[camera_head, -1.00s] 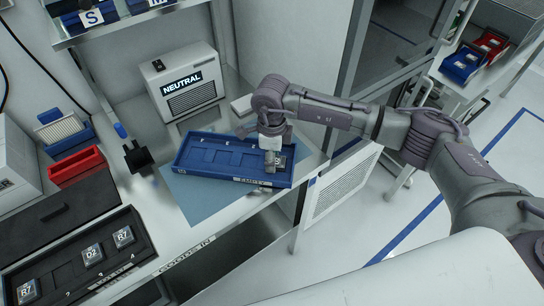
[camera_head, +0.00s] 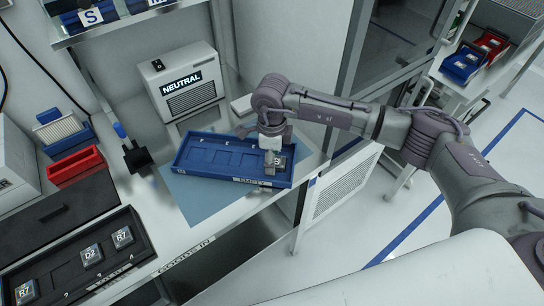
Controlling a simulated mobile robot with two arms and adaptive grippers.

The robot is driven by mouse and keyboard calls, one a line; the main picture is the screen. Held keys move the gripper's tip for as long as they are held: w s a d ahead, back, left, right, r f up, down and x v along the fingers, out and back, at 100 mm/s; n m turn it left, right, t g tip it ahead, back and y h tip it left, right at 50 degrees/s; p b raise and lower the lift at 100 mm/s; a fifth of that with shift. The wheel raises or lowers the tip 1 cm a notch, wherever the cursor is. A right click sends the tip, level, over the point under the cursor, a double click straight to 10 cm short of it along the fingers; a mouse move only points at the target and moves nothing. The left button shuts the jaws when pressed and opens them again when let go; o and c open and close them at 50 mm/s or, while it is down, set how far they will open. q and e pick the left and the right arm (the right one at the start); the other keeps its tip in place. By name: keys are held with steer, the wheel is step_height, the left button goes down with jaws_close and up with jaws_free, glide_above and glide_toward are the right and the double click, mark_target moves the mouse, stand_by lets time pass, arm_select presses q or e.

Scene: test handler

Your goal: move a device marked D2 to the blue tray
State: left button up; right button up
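A device marked D2 (camera_head: 91,254) sits in the black tray (camera_head: 62,262) at the lower left, between two devices marked R7 (camera_head: 122,237) (camera_head: 26,292). The blue tray (camera_head: 205,171) lies on a blue-grey mat in the middle of the bench. A small dark device (camera_head: 280,162) is in its right end; its mark is too small to read. My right gripper (camera_head: 270,167) points down into that right end, right beside this device and partly over it. Whether its fingers are closed on it I cannot tell. My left gripper is not in view.
A grey unit labelled NEUTRAL (camera_head: 184,84) stands behind the blue tray. A black holder (camera_head: 137,157) stands left of it. A red bin (camera_head: 76,167) and a blue bin (camera_head: 68,140) are at the left. A cabinet (camera_head: 338,185) stands right of the bench.

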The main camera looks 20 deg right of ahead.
stand_by(0.5)
steer(key=shift+r+p, duration=0.5)
steer(key=shift+r, duration=0.55)
steer(key=o, duration=0.6)
step_height(320, 180, up, 12)
steer(key=shift+f, duration=0.1)
